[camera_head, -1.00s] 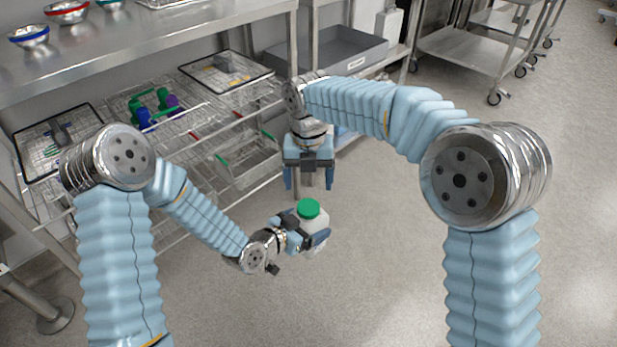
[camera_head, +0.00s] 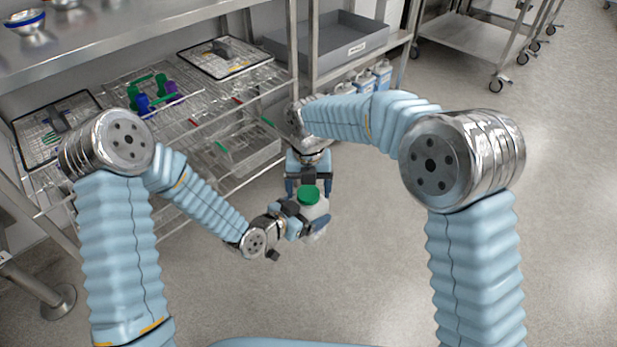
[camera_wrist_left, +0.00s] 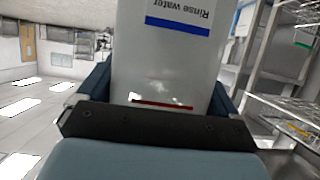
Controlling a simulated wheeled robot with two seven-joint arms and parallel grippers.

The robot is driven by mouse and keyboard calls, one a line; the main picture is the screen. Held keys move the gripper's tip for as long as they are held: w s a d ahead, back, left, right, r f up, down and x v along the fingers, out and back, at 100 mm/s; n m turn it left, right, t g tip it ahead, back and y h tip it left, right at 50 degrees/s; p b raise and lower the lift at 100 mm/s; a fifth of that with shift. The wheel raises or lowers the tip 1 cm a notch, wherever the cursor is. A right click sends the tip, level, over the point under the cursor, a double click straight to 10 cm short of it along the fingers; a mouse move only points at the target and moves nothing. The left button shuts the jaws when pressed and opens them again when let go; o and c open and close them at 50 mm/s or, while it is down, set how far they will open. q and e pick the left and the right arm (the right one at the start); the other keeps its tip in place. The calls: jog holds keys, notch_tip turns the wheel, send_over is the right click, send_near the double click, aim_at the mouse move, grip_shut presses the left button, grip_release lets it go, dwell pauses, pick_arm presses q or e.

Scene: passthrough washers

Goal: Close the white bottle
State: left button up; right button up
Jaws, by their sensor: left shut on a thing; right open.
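The white bottle (camera_head: 318,212) is held off the floor by my left gripper (camera_head: 306,226), which is shut on its body. A green cap (camera_head: 308,194) sits on top of the bottle; I cannot tell whether it is tight. In the left wrist view the bottle (camera_wrist_left: 165,65) fills the middle between the fingers, with a blue-striped "Rinse water" label upside down in the picture. My right gripper (camera_head: 308,180) is open and points down, just behind the green cap in the head view. The cap and bottle partly hide its fingers, and I cannot tell whether it touches the cap.
A grey bin (camera_head: 335,42) and several white containers (camera_head: 365,80) are behind. A steel cart (camera_head: 470,45) stands back right. The floor at the right is clear.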

jog(key=shift+f, duration=0.15)
jog(key=c, duration=1.1)
jog(key=m, duration=1.5)
jog(key=shift+m, duration=0.3)
jog(key=m, duration=0.4)
